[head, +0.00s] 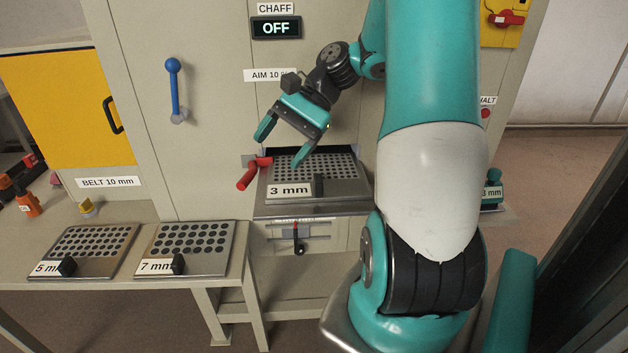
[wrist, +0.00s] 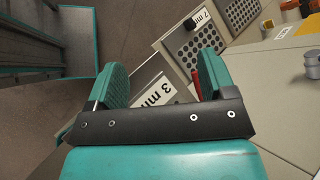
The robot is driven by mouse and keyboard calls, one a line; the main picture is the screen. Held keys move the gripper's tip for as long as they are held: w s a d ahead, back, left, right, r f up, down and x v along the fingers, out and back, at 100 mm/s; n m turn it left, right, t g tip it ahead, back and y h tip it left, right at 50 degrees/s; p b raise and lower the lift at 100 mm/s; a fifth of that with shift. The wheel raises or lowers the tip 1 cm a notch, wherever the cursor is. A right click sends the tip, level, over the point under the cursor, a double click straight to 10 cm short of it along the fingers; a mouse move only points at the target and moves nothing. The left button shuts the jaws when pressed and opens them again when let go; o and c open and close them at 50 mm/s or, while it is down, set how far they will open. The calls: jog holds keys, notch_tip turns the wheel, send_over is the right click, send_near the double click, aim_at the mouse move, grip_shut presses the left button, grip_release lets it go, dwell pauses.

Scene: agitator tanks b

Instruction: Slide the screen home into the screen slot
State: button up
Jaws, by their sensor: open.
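The 3 mm screen (head: 342,187) is a perforated metal plate with a black knob at its front edge. It sits partly in the dark screen slot (head: 318,151) in the machine front, with much of it sticking out. My gripper (head: 281,147) is open and empty above the screen's left part, apart from it. In the wrist view the open fingers (wrist: 158,84) frame the screen's 3 mm label (wrist: 160,92). The knob is hidden in the wrist view.
A red handle (head: 247,178) sticks out left of the slot. Screens marked 5 mm (head: 97,240) and 7 mm (head: 200,239) lie on the bench at left. A blue lever (head: 173,85) is on the machine front. A small black latch (head: 298,240) is below the screen.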

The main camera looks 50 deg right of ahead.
jog(key=s+d+f+m+t, duration=0.2)
jog(key=s+d+m, duration=0.1)
jog(key=d, duration=0.3)
jog(key=s+d+f+m+t, duration=0.1)
jog(key=s+d+m, duration=0.1)
jog(key=d+m, duration=0.25)
jog(key=m+t+b, duration=0.1)
jog(key=m+t, duration=0.3)
jog(key=m, duration=0.2)
send_near(319, 178)
jog(key=x, duration=0.5)
jog(key=shift+s+a+f, duration=0.25)
jog(key=shift+s+f, duration=0.05)
jog(key=shift+f, duration=0.05)
jog(key=x, duration=0.2)
jog(key=p+x, duration=0.1)
jog(key=x, duration=0.2)
jog(key=shift+w+d, duration=0.15)
jog(key=shift+w, duration=0.15)
jog(key=c, duration=1.3)
jog(key=shift+r, duration=0.15)
jog(key=shift+c, duration=0.2)
